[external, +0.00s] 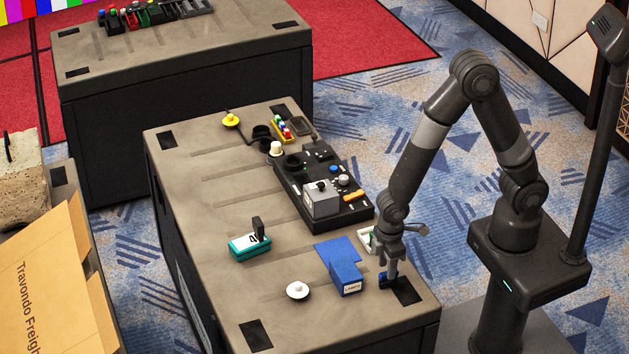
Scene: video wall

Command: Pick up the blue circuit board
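A small dark-blue piece (384,281), which looks like the blue circuit board, is at the tips of my gripper (389,278), low over the near right corner of the grey case top. My gripper points down from the arm. Its fingers are small and partly overlap the blue piece, so I cannot tell whether they are closed on it or only beside it. I also cannot tell whether the piece touches the case top. A brighter blue box (346,278) with an open flap lies just left of my gripper.
A white-framed item (368,240) is close behind my gripper. A black panel (312,168) with a grey box and knobs lies farther back. A teal device (249,245) and a white round object (297,290) are to the left. The case top (212,200) has free room at left.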

